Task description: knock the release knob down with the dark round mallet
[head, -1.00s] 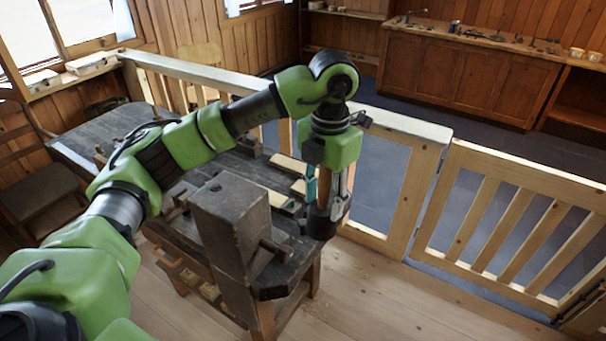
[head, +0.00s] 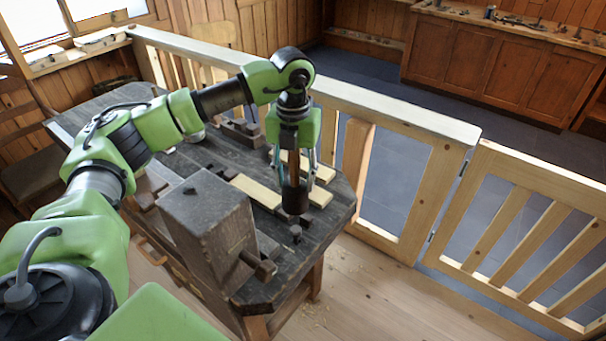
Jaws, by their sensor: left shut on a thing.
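My left gripper (head: 293,162) points down over the right part of the dark bench (head: 333,200) and is shut on the mallet's handle. The dark round mallet head (head: 295,198) hangs below the fingers. A small dark knob (head: 296,234), which looks like the release knob, stands upright on the bench top just below the mallet head in the picture. A narrow gap shows between them, though the depth between them is hard to judge. My right gripper is not in view.
A big dark wooden block (head: 208,225) with a peg (head: 258,265) on its side stands left of the knob. Pale wood strips (head: 256,190) lie behind the mallet. A pale wooden railing (head: 395,118) runs behind the bench. Open floor (head: 375,300) lies at the right front.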

